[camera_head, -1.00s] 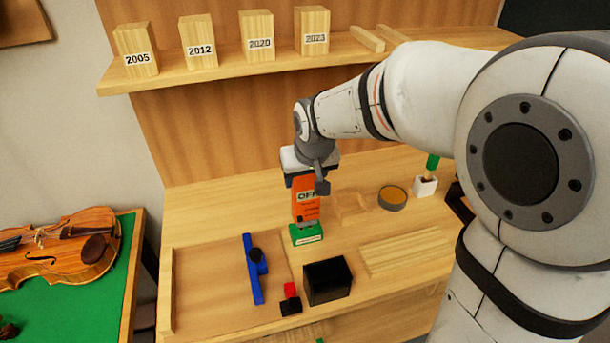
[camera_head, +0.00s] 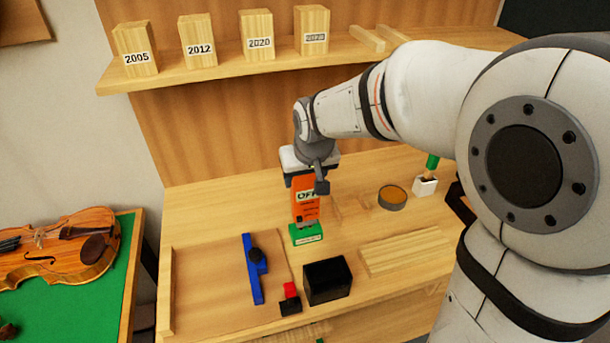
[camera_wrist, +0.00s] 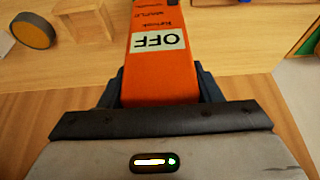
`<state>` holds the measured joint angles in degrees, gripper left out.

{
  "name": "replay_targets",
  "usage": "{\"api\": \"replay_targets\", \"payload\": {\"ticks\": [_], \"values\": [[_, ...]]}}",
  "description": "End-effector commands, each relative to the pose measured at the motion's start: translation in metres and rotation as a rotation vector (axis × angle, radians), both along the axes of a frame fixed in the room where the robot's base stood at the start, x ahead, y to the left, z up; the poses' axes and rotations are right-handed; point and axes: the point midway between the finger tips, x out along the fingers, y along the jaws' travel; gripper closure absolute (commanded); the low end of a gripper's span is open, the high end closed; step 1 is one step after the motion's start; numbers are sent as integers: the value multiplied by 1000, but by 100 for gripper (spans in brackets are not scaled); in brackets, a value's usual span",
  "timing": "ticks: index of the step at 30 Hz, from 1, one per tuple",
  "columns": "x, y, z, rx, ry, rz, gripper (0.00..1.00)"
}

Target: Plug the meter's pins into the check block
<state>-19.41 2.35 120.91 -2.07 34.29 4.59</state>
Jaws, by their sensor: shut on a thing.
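The orange meter (camera_head: 306,202) stands upright in my gripper (camera_head: 304,182), which is shut on its upper part. Its label reads "OFF". The green check block (camera_head: 306,235) sits on the bench directly under the meter. The meter's lower end is at the block's top; its pins are hidden, and I cannot tell whether they are in the block. In the wrist view my gripper (camera_wrist: 160,95) has dark fingers on both sides of the meter (camera_wrist: 160,60), and the check block is out of sight behind it.
A blue tool (camera_head: 253,270), a small red and black piece (camera_head: 290,298) and a black box (camera_head: 327,280) lie in front. Wood strips (camera_head: 405,251) and a round tin (camera_head: 392,197) are to the right. A shelf (camera_head: 230,75) with dated wooden blocks runs above.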

Motion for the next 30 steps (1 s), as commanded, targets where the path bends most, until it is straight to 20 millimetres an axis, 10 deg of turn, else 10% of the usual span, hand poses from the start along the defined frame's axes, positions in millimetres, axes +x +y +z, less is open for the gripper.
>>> {"api": "replay_targets", "payload": {"ticks": [30], "values": [[0,0,-6,0,-1,0,86]]}}
